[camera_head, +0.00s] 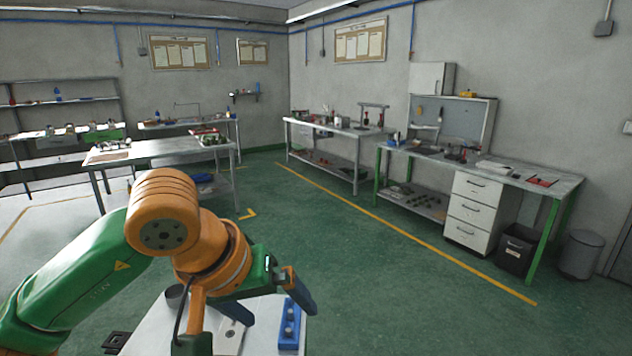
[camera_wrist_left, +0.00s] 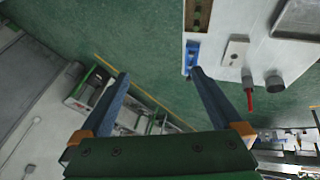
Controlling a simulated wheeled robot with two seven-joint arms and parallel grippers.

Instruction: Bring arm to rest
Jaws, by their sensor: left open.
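My left arm comes in from the left in the head view. My left gripper (camera_head: 282,316) is open above the white work table (camera_head: 262,341), near its far edge. Nothing shows between its fingers. In the left wrist view the two blue fingers of the gripper (camera_wrist_left: 160,73) are spread wide, with floor and distant furniture behind them. My right arm and right gripper are not in view.
A blue holder (camera_head: 289,328) stands on the white table close by the gripper; it also shows in the left wrist view (camera_wrist_left: 191,52). A dark cylinder (camera_wrist_left: 274,82) and a red-handled tool (camera_wrist_left: 249,98) are there too. Green floor (camera_head: 400,290) is clear; benches (camera_head: 480,170) line the walls.

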